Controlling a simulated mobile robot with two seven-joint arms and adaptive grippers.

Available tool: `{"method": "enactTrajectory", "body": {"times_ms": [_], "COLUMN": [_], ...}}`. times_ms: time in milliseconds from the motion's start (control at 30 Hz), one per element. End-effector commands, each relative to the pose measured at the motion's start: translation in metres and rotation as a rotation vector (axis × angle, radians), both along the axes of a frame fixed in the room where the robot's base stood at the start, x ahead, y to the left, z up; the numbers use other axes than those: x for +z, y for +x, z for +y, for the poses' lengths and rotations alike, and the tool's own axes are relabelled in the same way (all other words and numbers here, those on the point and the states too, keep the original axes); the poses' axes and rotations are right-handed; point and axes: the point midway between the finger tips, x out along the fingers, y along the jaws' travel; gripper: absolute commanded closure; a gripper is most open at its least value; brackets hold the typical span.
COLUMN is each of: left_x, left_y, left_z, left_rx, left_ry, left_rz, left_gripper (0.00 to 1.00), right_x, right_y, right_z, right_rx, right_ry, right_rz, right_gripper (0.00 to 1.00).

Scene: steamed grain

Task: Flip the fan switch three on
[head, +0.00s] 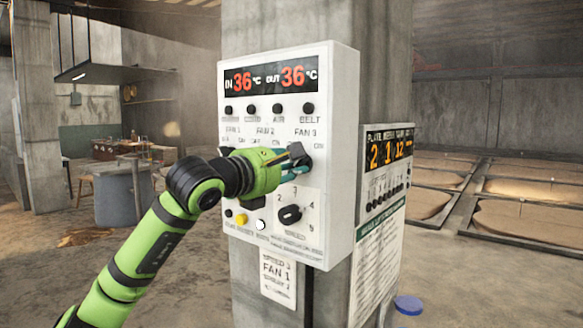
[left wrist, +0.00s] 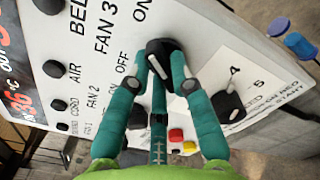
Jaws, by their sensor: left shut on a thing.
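The white control panel (head: 340,150) is mounted on a concrete pillar. The fan three switch is a black rotary knob (left wrist: 164,48) under the FAN 3 label, with OFF and ON marked beside it in the left wrist view. My left gripper (head: 296,160) reaches the panel from the left and is shut on this knob. In the left wrist view its teal fingers (left wrist: 160,72) lie on either side of the knob. The gripper partly hides the knob in the head view, and I cannot tell its exact setting. My right gripper is not in view.
A black speed dial (head: 289,214) sits just below the gripper, with yellow (head: 241,219) and white buttons to its lower left. Black knobs line the panel above. A second panel (head: 385,200) stands at the right. Open floor lies left of the pillar.

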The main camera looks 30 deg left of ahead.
Motion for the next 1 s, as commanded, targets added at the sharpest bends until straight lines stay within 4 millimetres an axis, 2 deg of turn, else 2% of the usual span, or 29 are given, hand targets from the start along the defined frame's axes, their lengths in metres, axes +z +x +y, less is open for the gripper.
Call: {"method": "enactTrajectory", "body": {"times_ms": [267,700,733,767,800,1000], "left_x": [0.0004,0.0007,0.0007,0.0007,0.0007,0.0005], "left_y": [-0.0001,-0.0002,-0.0001,-0.0002,-0.0002,-0.0001], "left_z": [0.0,-0.0001,-0.0001,-0.0001,-0.0001,-0.0001], "left_rx": [0.0,0.001,0.001,0.001,0.0,0.0], "left_ry": [0.069,0.078,0.078,0.078,0.078,0.077], "left_rz": [-0.005,-0.007,-0.007,-0.007,-0.007,-0.006], "left_gripper": [1.0,1.0,0.7,0.58,0.54,0.54], "right_x": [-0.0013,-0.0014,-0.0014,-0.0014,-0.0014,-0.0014], "right_y": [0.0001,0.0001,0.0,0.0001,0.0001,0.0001], "right_z": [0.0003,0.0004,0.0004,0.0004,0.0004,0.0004], "right_rx": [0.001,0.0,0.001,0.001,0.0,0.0], "right_ry": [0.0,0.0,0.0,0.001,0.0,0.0], "right_rz": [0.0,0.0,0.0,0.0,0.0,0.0], "right_gripper": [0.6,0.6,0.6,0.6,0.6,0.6]}}
